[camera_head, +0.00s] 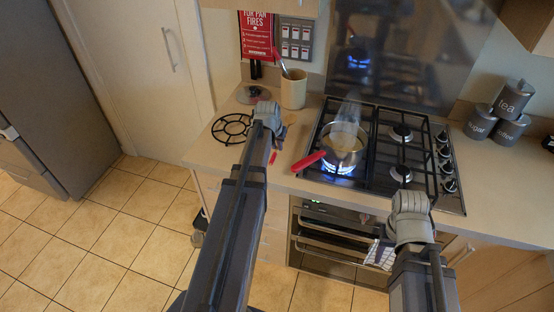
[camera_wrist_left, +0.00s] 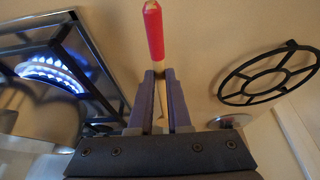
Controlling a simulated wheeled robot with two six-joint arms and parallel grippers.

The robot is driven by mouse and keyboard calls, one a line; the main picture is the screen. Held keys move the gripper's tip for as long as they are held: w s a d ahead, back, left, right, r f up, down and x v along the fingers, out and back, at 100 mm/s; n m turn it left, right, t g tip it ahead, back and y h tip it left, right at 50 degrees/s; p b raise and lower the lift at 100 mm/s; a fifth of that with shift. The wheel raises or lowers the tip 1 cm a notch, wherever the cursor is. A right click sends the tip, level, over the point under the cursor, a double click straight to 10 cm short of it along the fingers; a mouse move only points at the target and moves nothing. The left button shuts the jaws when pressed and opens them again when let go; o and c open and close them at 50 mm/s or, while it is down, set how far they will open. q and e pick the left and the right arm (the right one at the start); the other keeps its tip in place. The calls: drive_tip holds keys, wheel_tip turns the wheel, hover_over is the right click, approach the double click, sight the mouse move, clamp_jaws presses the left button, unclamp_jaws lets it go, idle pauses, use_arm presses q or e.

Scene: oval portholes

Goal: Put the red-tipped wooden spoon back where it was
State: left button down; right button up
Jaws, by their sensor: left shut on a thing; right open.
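The red-tipped wooden spoon (camera_wrist_left: 154,32) stands between the fingers of my left gripper (camera_wrist_left: 161,90) in the left wrist view, its red end pointing away from the gripper. My left gripper (camera_head: 276,136) is shut on the spoon over the counter, left of the hob. In the head view the spoon's red tip (camera_head: 272,158) shows just below the gripper; my arm hides part of the spoon. My right gripper (camera_head: 411,205) is open in front of the hob's right side; its fingertips are mostly hidden.
A cream utensil pot (camera_head: 293,92) holding utensils stands at the back. A red-handled saucepan (camera_head: 344,150) sits on a lit burner with blue flame (camera_head: 337,169). A black trivet (camera_head: 232,129) lies left of my left gripper. Labelled canisters (camera_head: 512,100) stand at right.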

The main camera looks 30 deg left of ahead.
sight(276, 150)
use_arm(q)
drive_tip(key=shift+f+b, duration=1.85)
drive_tip(key=shift+f, duration=0.25)
drive_tip(key=shift+r, duration=0.15)
drive_tip(key=c, duration=0.9)
unclamp_jaws()
drive_tip(key=shift+o, duration=0.2)
drive_tip(key=p+v, duration=1.1)
drive_tip(key=v, duration=0.1)
